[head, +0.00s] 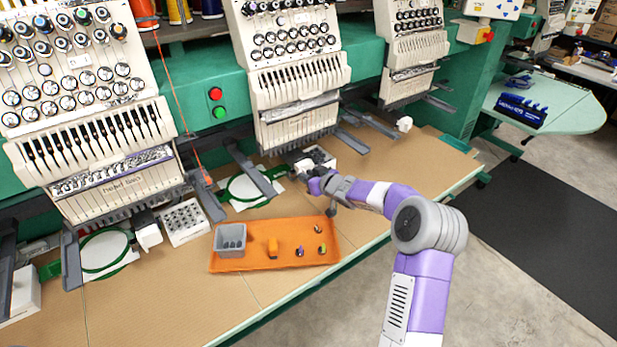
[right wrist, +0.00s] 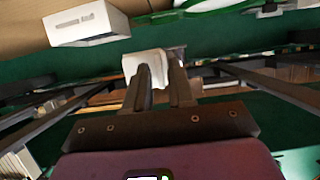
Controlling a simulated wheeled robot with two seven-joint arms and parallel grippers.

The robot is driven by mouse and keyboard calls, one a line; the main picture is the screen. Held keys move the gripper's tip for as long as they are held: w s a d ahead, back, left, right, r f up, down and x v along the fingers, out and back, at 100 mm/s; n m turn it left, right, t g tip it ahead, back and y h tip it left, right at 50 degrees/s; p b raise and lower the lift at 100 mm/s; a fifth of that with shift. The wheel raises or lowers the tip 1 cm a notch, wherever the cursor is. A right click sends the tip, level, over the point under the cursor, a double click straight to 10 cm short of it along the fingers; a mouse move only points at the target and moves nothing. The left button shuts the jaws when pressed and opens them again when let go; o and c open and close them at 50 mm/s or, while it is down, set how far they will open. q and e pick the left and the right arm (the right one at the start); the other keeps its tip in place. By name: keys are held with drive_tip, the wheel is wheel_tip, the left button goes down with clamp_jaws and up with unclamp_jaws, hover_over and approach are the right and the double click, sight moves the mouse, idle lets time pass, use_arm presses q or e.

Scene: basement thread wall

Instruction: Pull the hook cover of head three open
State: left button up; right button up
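My right gripper (head: 304,167) is over the table below the middle embroidery head (head: 290,70), beside a small white box (head: 320,156). In the right wrist view its two dark fingers (right wrist: 161,72) stand a little apart. A white block (right wrist: 130,66), apparently the hook cover, lies at the fingertips. The left finger overlaps it, and I cannot tell whether they touch. In the head view the gripper hides this cover. Similar white covers show below the left head (head: 148,236) and the right head (head: 405,124). My left gripper is out of view.
An orange tray (head: 225,264) with a grey bin (head: 231,238) and small parts lies in front. A holder with several bobbins (head: 184,219) stands left of it. Green hoops (head: 250,187) and dark machine arms (head: 254,168) crowd the space under the heads. The table's front right is clear.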

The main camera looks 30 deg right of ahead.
clamp_jaws()
idle(1.2)
